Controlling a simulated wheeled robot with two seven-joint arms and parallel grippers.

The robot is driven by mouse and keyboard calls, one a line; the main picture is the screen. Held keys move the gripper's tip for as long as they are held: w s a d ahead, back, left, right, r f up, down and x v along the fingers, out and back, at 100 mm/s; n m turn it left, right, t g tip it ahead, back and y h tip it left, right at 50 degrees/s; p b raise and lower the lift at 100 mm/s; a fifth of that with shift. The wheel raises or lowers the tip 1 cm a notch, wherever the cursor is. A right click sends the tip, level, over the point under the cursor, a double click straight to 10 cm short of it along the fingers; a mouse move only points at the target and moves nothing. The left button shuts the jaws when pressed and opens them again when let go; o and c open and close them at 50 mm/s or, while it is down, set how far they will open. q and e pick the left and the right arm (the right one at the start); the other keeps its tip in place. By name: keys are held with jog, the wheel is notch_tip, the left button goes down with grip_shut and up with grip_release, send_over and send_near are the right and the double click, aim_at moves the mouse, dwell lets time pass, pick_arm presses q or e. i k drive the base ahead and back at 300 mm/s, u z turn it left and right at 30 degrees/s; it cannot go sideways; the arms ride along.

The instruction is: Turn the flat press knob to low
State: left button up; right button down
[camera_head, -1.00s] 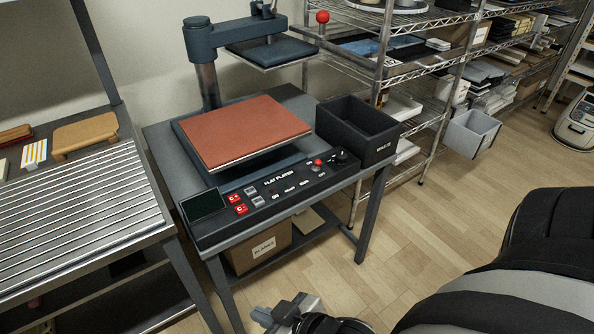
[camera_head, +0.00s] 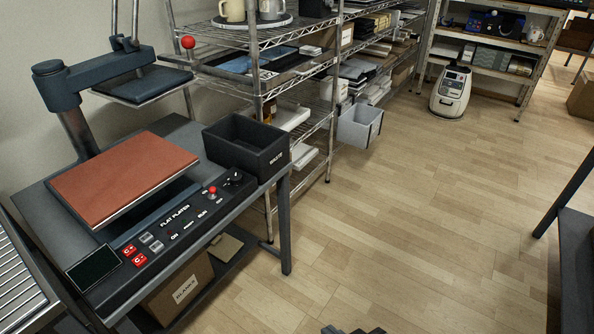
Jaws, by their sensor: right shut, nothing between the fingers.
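The flat press stands at the left, with a red-brown platen (camera_head: 125,178) and a raised dark upper plate (camera_head: 143,84) on a swing arm. Its black control panel (camera_head: 160,238) runs along the front edge. A round black knob (camera_head: 232,177) sits at the panel's right end, beside a small red-topped control (camera_head: 213,190). The knob's setting is too small to read. Only a dark tip of my right gripper (camera_head: 352,330) shows at the bottom edge, shut and empty, well away from the panel. My left gripper is out of view.
A black bin (camera_head: 246,142) stands on the press table right of the platen. A wire shelf (camera_head: 330,110) with mugs and trays stands behind, a grey bin (camera_head: 359,126) hanging on it. A cardboard box (camera_head: 180,290) is under the table. The wooden floor (camera_head: 420,220) at centre is clear.

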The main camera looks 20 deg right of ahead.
aim_at(236, 178)
jog(key=z, duration=0.85)
jog(key=k, duration=1.1)
jog(key=z, duration=0.75)
jog(key=i, duration=0.8)
jog(key=u, duration=1.45)
jog(key=i, duration=1.15)
jog(key=u, duration=1.35)
